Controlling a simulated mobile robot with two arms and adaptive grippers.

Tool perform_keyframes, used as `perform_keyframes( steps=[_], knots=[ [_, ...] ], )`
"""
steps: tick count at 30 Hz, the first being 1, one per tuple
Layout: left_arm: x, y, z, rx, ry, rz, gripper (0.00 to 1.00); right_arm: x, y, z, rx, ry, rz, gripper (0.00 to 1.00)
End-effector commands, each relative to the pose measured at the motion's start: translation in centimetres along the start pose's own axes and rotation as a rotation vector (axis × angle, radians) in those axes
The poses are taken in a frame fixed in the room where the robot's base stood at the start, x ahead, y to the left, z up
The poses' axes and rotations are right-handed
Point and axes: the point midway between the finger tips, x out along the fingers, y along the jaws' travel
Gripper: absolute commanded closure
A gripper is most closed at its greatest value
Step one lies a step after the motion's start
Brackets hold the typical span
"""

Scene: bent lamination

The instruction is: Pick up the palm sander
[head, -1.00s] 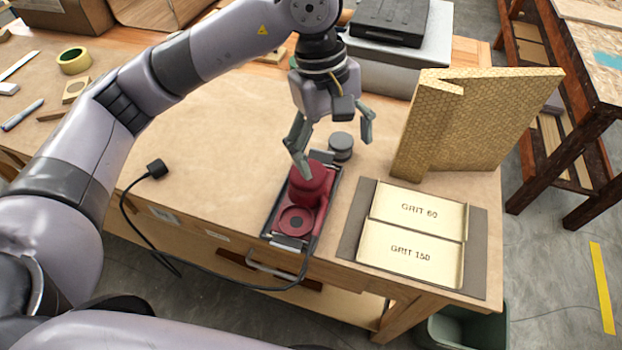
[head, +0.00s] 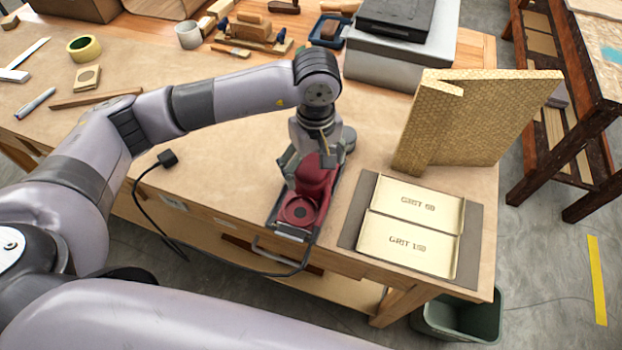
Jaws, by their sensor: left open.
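The palm sander (head: 301,211) is dark red with a black cord and sits on the workbench near its front edge, on a dark base with metal clamps. My left gripper (head: 308,168) is open and lowered over the sander's upper body, with a finger visible on its left side. The far finger is mostly hidden, and I cannot tell whether the fingers touch the sander. My right gripper is not in view.
Two trays marked GRIT 60 (head: 418,204) and GRIT 150 (head: 410,246) lie right of the sander. A tan bent panel (head: 480,120) stands behind them. The cord's black plug (head: 168,157) lies left. A grey round piece (head: 349,138) is close behind the gripper.

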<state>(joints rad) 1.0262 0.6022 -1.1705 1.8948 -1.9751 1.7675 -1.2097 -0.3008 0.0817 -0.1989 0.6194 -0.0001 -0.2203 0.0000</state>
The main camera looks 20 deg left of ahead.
Motion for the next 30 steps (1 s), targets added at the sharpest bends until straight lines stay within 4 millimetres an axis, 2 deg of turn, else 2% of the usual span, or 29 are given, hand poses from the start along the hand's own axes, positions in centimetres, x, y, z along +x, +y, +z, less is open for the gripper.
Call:
perform_keyframes(
  steps=[5,10,18,30],
  knots=[
    [2.1,-0.2,-0.6,-0.003,-0.004,-0.007,0.14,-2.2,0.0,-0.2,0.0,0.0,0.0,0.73],
    [4.4,-0.1,-0.7,-0.001,-0.002,-0.004,0.14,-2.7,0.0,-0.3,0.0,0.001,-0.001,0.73],
    [4.9,0.0,-0.7,0.001,-0.001,-0.001,0.14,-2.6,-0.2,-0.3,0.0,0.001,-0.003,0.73],
    [4.9,0.0,-0.7,0.0,-0.001,-0.001,0.4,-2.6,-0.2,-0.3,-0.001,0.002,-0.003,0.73]
  ],
)
